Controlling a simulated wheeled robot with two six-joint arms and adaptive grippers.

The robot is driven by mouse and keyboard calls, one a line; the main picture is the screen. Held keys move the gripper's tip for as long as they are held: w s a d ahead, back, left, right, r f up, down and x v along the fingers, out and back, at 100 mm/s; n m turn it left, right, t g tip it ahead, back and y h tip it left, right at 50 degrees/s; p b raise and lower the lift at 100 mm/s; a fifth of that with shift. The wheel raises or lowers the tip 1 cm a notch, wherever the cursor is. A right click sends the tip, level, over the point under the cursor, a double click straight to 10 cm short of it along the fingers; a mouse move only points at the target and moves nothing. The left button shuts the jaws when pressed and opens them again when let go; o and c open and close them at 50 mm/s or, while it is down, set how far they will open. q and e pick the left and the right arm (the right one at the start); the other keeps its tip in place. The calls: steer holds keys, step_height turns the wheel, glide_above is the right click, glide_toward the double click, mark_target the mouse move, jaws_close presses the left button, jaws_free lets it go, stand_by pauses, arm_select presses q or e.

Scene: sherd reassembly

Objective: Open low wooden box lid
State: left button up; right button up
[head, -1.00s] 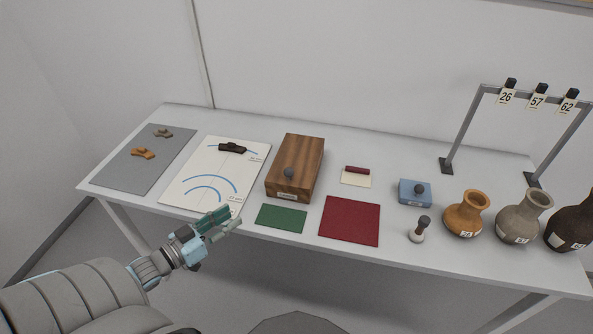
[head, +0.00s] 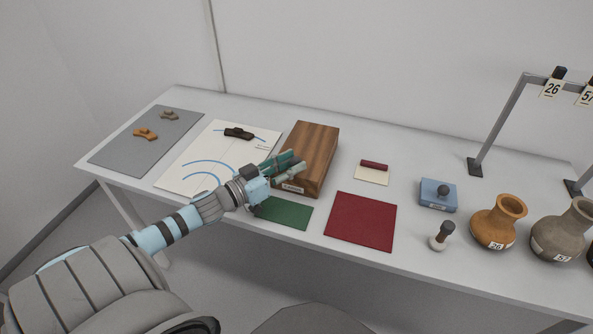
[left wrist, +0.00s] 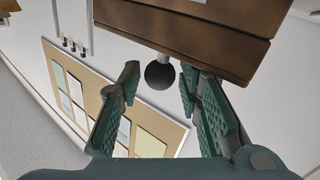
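The low wooden box (head: 316,150) stands on the table with its lid closed and a pale label on its front. My left gripper (head: 296,165) is at the box's front left part and hides the knob in the head view. In the left wrist view, the dark round knob (left wrist: 160,75) sits between the two green fingertips of the left gripper (left wrist: 159,82), below the brown wood of the box (left wrist: 190,30). The fingers are apart, with a visible gap on the knob's left side. My right gripper is not in view.
Left of the box lie a white drawing sheet (head: 190,185) and a grey mat (head: 125,150) with sherds. A green mat (head: 287,213) and red mat (head: 361,221) lie in front. A blue box (head: 437,196), a small stamp-like tool (head: 442,236) and vases (head: 497,222) stand right.

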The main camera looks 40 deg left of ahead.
arm_select(q)
steer(key=shift+w+d+r, duration=0.15)
steer(key=shift+w+r, duration=0.1)
steer(key=shift+w, duration=0.25)
steer(key=shift+w+f, duration=0.1)
steer(key=shift+w, duration=0.3)
jaws_close()
